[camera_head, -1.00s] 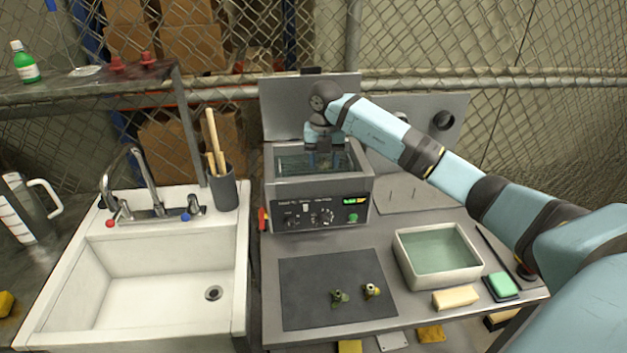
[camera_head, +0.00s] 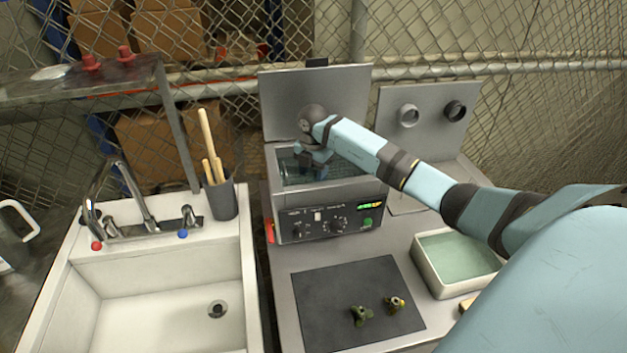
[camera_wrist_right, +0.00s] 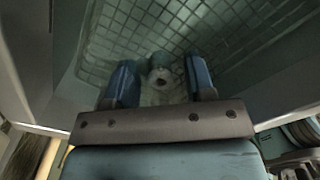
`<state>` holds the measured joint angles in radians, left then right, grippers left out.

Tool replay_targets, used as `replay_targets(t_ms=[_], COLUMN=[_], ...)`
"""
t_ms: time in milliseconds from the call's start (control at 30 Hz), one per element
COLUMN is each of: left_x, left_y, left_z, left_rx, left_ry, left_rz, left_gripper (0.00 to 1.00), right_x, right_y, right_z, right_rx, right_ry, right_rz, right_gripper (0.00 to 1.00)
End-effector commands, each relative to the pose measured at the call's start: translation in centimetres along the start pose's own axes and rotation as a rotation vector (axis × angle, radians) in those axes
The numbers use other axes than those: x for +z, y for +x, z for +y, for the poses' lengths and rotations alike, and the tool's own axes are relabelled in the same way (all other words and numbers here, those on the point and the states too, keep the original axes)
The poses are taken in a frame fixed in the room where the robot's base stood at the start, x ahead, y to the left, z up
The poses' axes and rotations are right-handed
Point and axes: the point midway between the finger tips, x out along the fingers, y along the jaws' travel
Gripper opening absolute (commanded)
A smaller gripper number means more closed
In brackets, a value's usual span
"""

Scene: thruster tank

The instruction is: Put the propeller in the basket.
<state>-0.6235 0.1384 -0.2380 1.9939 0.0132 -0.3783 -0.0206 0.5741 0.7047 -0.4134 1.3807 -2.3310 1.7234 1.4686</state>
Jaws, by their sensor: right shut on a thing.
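The tank of the box-shaped cleaner (camera_head: 330,194) holds a wire mesh basket, whose grid shows in the right wrist view (camera_wrist_right: 235,62). My right gripper (camera_head: 314,172) reaches down into the tank opening from above. In the wrist view its two blue fingers are shut on a pale greenish part with a round holed hub, which looks like the propeller (camera_wrist_right: 160,74). The part is over the basket mesh; I cannot tell whether it touches it. In the head view the part is hidden by my gripper. My left gripper is not in view.
Two small greenish-brass parts (camera_head: 362,315) (camera_head: 395,304) lie on the dark mat (camera_head: 325,300). A water-filled tray (camera_head: 425,270) stands right of it. A white sink (camera_head: 150,275) and a cup of wooden-handled tools (camera_head: 222,199) are to the left. The raised lid (camera_head: 290,100) is behind the tank.

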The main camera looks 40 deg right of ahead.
Motion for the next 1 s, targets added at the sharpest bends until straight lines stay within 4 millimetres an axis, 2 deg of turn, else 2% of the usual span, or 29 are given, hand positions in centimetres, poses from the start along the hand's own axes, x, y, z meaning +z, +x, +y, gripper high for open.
replay_targets(t_ms=[300, 700, 733, 800, 833, 1000], left_x=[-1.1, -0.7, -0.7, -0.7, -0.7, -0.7], left_y=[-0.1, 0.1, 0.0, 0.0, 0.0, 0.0], left_z=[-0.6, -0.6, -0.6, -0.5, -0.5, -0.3], left_rx=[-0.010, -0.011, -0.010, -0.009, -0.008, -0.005], left_ry=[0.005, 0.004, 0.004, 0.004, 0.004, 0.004], left_rz=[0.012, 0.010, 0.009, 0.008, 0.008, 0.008], left_gripper=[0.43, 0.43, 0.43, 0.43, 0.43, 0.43], right_x=[-0.1, 0.0, 0.0, 0.0, 0.0, 0.0], right_y=[3.6, 4.3, 4.2, 4.2, 4.2, 4.2], right_z=[0.0, 0.0, 0.0, 0.0, 0.0, 0.0], right_rx=[-0.001, 0.000, 0.000, 0.000, 0.000, 0.000], right_ry=[0.000, -0.001, -0.001, -0.001, -0.001, -0.001], right_rz=[0.002, 0.000, 0.000, 0.000, 0.000, 0.000], right_gripper=[0.28, 0.28, 0.56, 0.72, 0.75, 0.75])
